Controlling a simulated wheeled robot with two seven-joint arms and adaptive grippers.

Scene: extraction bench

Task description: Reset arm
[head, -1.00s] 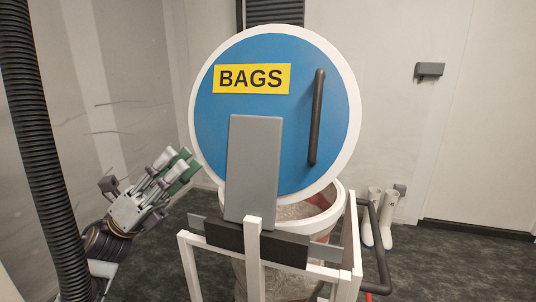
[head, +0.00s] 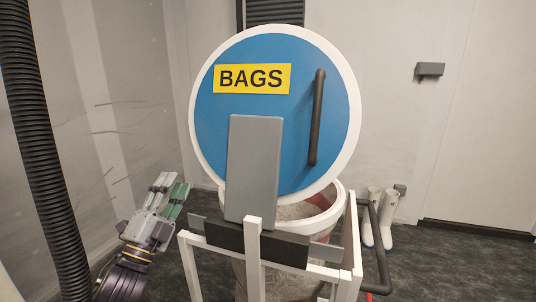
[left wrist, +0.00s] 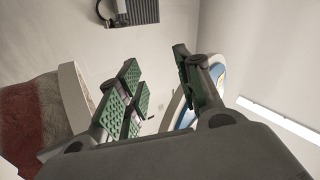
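My left gripper (head: 171,187) is at the lower left of the head view, left of the bin stand, with green-padded fingers pointing up. In the left wrist view its fingers (left wrist: 156,62) stand apart with nothing between them, so it is open and empty. It is clear of the round blue lid (head: 250,135) with a white rim, a yellow "BAGS" label and a dark handle. The lid stands raised over the bin's white ring (head: 322,222). My right gripper is in neither view.
A white frame (head: 254,270) with a grey panel (head: 253,165) stands in front of the bin. A black corrugated hose (head: 35,150) hangs at the left. White boots (head: 387,215) stand by the back wall. Dark floor at the right is clear.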

